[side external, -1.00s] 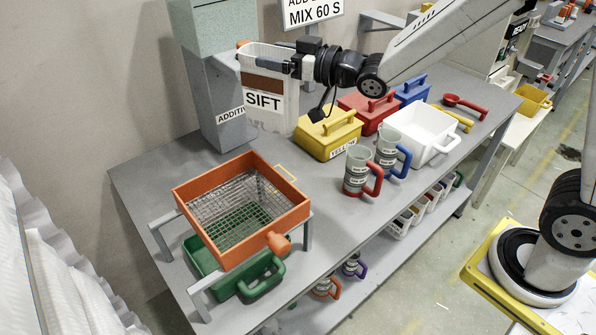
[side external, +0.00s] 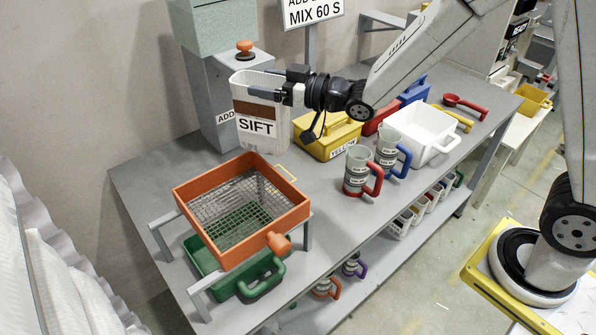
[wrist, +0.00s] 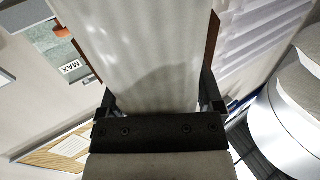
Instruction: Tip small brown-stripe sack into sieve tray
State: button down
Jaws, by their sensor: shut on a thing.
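The small sack (side external: 259,129) is white with a brown stripe and a "SIFT" label. My gripper (side external: 262,93) is shut on its upper part and holds it upright in the air, behind the sieve tray in the side view. The sack (wrist: 135,50) fills the middle of the wrist view between my fingers. The sieve tray (side external: 290,212) has orange walls and a wire mesh bottom, and stands on a grey frame. A green bin (side external: 205,262) with a handle sits beneath it.
A grey dispenser (side external: 222,135) with an orange knob stands behind the sack. Yellow (side external: 312,148) and red lidded boxes, a white tub (side external: 432,148) and two grey mugs (side external: 358,165) stand to the right. The bench between the sieve tray and mugs is clear.

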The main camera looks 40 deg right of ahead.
aim_at(263, 125)
jog(key=shift+a, duration=0.1)
dwell(0.4)
jog(key=shift+s+a+r+n, duration=0.2)
jog(key=shift+s+a+n, duration=0.25)
jog(key=shift+a+n, duration=0.35)
jog(key=s+a+n, duration=0.1)
jog(key=n, duration=0.1)
jog(key=a+f+n, duration=0.1)
jog(key=a+n, duration=0.1)
jog(key=s+a+f+n, duration=0.1)
jog(key=n, duration=0.1)
jog(key=shift+s+a, duration=0.2)
jog(key=shift+s, duration=0.15)
jog(key=shift+f+n, duration=0.15)
jog(key=shift+n, duration=0.25)
notch_tip(263, 125, down, 6)
jog(key=a+n, duration=0.1)
jog(key=n, duration=0.3)
jog(key=shift+s+f+n, duration=0.15)
jog(key=shift+s+n, duration=0.15)
